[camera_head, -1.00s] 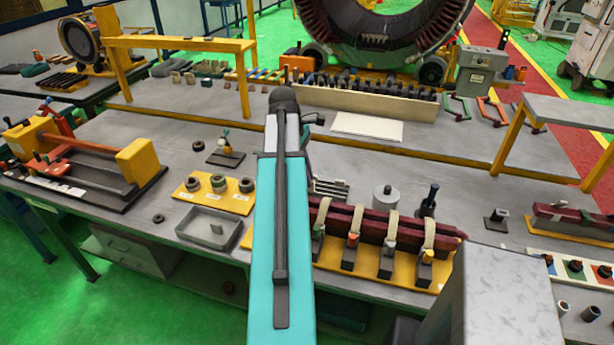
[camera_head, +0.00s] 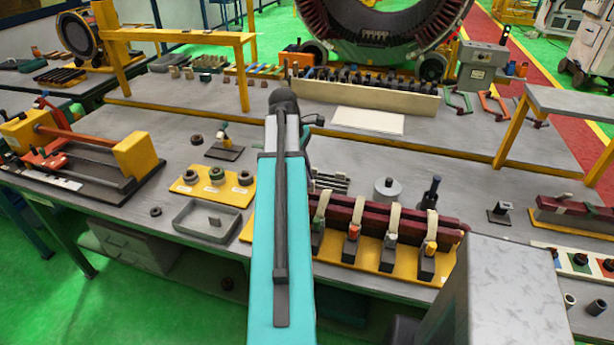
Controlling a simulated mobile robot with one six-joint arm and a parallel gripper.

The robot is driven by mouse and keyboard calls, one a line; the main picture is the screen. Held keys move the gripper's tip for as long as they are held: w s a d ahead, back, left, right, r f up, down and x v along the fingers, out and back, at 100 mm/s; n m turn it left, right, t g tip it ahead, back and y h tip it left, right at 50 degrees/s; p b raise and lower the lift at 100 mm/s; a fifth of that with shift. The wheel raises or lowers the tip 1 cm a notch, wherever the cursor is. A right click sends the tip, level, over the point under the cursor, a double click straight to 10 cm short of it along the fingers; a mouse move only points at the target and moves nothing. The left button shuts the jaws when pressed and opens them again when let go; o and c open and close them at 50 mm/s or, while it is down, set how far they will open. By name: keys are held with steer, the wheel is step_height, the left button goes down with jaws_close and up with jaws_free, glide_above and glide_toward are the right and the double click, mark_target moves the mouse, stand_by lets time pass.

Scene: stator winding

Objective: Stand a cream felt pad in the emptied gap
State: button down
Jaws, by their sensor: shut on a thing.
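My teal arm (camera_head: 283,230) rises through the middle of the view and hides my gripper, so I cannot see its fingers or what is between them. To its right, dark red bars (camera_head: 375,212) lie along a yellow fixture base (camera_head: 378,262). Several cream bands (camera_head: 357,214) cross the bars, each behind a black clamp block (camera_head: 350,252) with a coloured tip. The left end of this fixture is behind my arm. I cannot make out an emptied gap. No loose cream felt pad can be told apart. A small grey-brown piece (camera_head: 214,222) is in the shallow grey tray (camera_head: 184,226).
A yellow plate (camera_head: 215,198) with several round parts lies behind the tray. A metal cylinder (camera_head: 386,190) and a dark post (camera_head: 431,193) stand behind the fixture. A large grey box-like shape (camera_head: 505,295) blocks the lower right.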

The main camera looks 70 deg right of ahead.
steer(key=shift+f+b, duration=0.95)
steer(key=shift+f, duration=1.15)
steer(key=c, duration=1.7)
jaws_free()
steer(key=shift+c, duration=0.2)
steer(key=v, duration=1.3)
steer(key=shift+w+r, duration=0.15)
steer(key=shift+r, duration=0.2)
